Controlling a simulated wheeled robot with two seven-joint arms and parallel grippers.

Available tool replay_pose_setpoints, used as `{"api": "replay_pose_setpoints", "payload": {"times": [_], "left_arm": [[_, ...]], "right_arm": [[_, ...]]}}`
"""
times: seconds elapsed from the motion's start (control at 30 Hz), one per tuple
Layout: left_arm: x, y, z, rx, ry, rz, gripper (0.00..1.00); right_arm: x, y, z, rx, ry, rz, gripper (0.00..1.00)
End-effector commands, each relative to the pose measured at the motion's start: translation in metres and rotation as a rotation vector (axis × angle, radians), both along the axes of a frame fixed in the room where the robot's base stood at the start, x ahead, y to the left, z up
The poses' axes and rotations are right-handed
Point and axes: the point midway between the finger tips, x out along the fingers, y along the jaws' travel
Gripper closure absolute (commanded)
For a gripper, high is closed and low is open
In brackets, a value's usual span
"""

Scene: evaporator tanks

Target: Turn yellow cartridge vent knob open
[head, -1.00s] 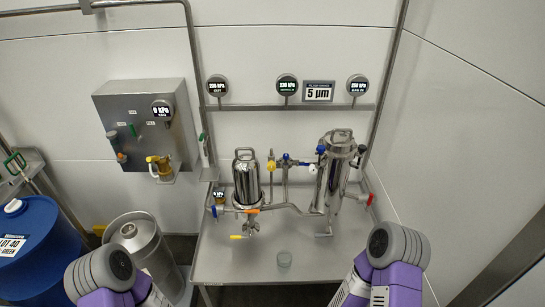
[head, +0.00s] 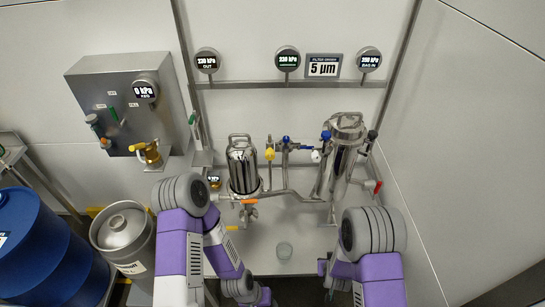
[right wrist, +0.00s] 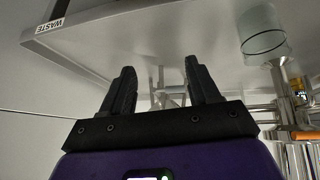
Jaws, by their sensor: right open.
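The yellow knob (head: 269,153) sits on the pipework just right of the shiny cartridge housing (head: 243,168) in the head view. Its exact turn is too small to tell. No gripper is at it. My right gripper (right wrist: 163,82) shows in the right wrist view, open and with nothing between its fingers. It is apart from the yellow knob. My left arm is low at the front of the table in the head view, and its gripper fingers are not in view.
A taller steel housing (head: 341,165) stands right of the cartridge housing. Blue (head: 286,140) and white (head: 316,156) knobs sit between them. A keg (head: 124,235) stands left.

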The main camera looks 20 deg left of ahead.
Motion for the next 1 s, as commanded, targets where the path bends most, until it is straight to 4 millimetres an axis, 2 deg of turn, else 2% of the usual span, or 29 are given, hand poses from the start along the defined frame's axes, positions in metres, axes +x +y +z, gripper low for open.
{"api": "replay_pose_setpoints", "payload": {"times": [0.03, 0.1, 0.17, 0.23, 0.3, 0.4, 0.5, 0.6, 0.7, 1.0], "left_arm": [[0.000, 0.000, -0.002, 0.000, 0.000, 0.000, 0.57], [0.000, 0.000, -0.003, 0.000, 0.000, -0.001, 0.57], [0.000, 0.000, -0.004, 0.000, -0.001, -0.001, 0.57], [0.000, 0.000, -0.005, 0.000, -0.001, -0.001, 0.57], [0.000, 0.000, -0.006, 0.000, -0.001, -0.001, 0.57], [0.000, 0.000, -0.007, 0.000, -0.001, -0.001, 0.57], [0.000, 0.000, -0.008, 0.000, -0.001, -0.001, 0.57], [0.000, 0.000, -0.008, 0.000, -0.001, -0.001, 0.57], [0.000, 0.000, -0.009, 0.000, -0.001, -0.001, 0.57], [0.000, 0.000, -0.014, 0.000, -0.001, -0.001, 0.57]], "right_arm": [[0.025, 0.018, 0.017, -0.047, -0.100, 0.063, 0.39], [0.058, 0.042, 0.046, -0.108, -0.240, 0.134, 0.39], [0.082, 0.067, 0.076, -0.155, -0.366, 0.195, 0.39], [0.103, 0.101, 0.115, -0.198, -0.514, 0.263, 0.39], [0.115, 0.136, 0.154, -0.232, -0.650, 0.322, 0.39], [0.121, 0.181, 0.206, -0.260, -0.820, 0.387, 0.39], [0.118, 0.215, 0.244, -0.275, -0.940, 0.431, 0.39], [0.114, 0.234, 0.266, -0.281, -1.009, 0.454, 0.39], [0.116, 0.242, 0.275, -0.282, -1.039, 0.461, 0.39], [0.152, 0.253, 0.275, -0.282, -1.040, 0.461, 0.39]]}}
